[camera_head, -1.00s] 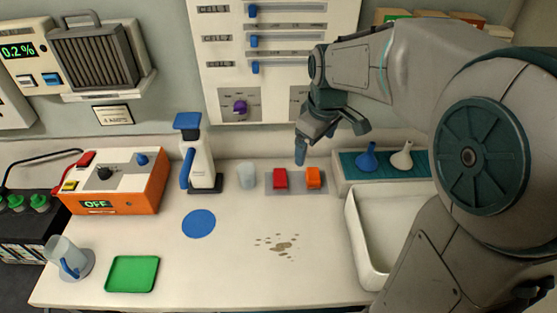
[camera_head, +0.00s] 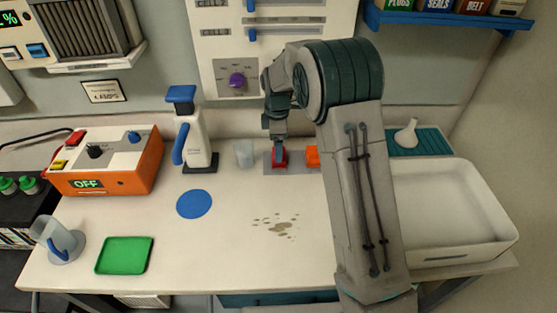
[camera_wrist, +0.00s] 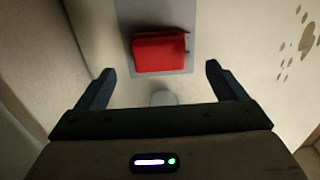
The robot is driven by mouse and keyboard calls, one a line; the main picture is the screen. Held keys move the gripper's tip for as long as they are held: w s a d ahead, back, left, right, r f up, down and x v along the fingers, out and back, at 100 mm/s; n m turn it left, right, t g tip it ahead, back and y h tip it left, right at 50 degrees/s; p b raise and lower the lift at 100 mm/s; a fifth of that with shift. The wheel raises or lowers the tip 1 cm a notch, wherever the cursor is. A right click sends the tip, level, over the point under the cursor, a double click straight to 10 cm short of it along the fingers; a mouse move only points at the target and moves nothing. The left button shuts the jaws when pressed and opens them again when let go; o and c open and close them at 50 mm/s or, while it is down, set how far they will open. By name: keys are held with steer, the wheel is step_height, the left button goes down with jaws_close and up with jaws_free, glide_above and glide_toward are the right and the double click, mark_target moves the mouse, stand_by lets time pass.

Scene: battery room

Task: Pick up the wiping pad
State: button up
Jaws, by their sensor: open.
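A red pad (camera_head: 281,163) lies on a small grey mat (camera_head: 268,164) at the back of the bench; I take it for the wiping pad. Whether the fingertips are down beside the pad cannot be told.
A clear cup (camera_head: 244,153) stands close left of the mat, and a white bottle (camera_head: 195,142) with a blue top stands farther left. Brown stains (camera_head: 279,226) lie on the bench in front. A white basin (camera_head: 455,205) is to the right.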

steer(key=f+b, duration=0.1)
steer(key=f, duration=0.1)
steer(key=f+b, duration=0.2)
steer(key=f, duration=0.1)
steer(key=shift+w+d+f, duration=0.1)
steer(key=shift+d+f, duration=0.1)
steer(key=shift+f, duration=0.1)
steer(key=shift+r, duration=0.1)
steer(key=c, duration=1.1)
